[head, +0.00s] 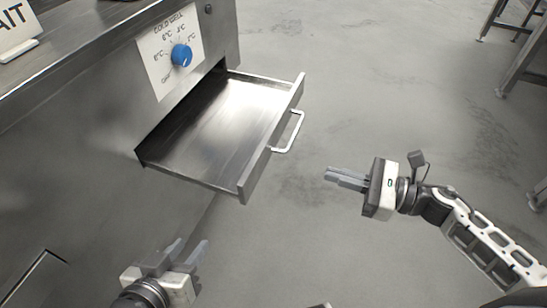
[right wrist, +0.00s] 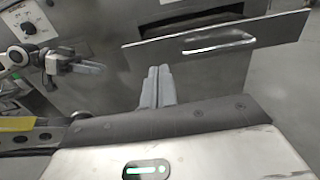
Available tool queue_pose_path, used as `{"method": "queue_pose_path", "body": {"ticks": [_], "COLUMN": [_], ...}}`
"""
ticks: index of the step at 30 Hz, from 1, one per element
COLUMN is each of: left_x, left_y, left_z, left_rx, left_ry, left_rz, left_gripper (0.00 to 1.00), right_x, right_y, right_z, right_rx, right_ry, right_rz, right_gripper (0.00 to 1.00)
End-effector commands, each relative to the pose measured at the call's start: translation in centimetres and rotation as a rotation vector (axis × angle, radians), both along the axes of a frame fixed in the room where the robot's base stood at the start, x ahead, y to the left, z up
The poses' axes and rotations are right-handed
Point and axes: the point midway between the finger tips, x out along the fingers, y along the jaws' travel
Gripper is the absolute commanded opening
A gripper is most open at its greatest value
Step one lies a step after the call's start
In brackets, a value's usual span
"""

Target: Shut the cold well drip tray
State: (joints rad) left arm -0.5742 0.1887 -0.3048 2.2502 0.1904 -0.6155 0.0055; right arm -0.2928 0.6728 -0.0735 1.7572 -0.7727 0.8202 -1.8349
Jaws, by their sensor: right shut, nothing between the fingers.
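The cold well drip tray (head: 215,125) is a shallow steel drawer, empty, pulled out from the steel counter. Its front panel (head: 273,140) carries a pale bar handle (head: 297,132). In the right wrist view the front panel (right wrist: 155,54) and handle (right wrist: 220,42) are above and beyond my right fingertips. My right gripper (head: 328,173) is shut and empty, to the right of and below the handle in the head view, apart from it. My left gripper (head: 190,245) is open and empty, in front of the counter below the tray; it also shows in the right wrist view (right wrist: 103,68).
The counter front (head: 75,130) bears a white dial plate (head: 160,60) with a blue knob (head: 181,55) above the tray. A white sign (head: 15,25) stands on the counter top. Open floor (head: 370,80) lies to the right, with metal table legs (head: 515,70) at far right.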

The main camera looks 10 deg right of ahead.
Motion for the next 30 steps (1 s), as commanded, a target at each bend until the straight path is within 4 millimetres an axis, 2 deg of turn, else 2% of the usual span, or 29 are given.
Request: {"method": "queue_pose_path", "body": {"ticks": [12, 18, 24, 30], "left_x": [0.0, 0.0, 0.0, 0.0], "left_y": [0.0, 0.0, 0.0, 0.0], "left_z": [0.2, 0.1, 0.1, 0.1], "left_rx": [-0.001, 0.001, 0.002, 0.002], "left_ry": [-0.002, 0.001, 0.000, 0.001], "left_rz": [0.000, 0.001, 0.000, 0.000], "left_gripper": [0.36, 0.36, 0.36, 0.36], "right_x": [4.8, 6.5, 7.3, 7.4], "right_y": [7.0, 9.7, 10.9, 11.0], "right_z": [0.3, 0.2, 0.2, 0.1], "right_rx": [0.008, 0.008, 0.007, 0.006], "right_ry": [0.001, 0.002, 0.005, 0.006], "right_rz": [-0.002, -0.003, -0.003, -0.003], "right_gripper": [0.00, 0.00, 0.00, 0.00]}}
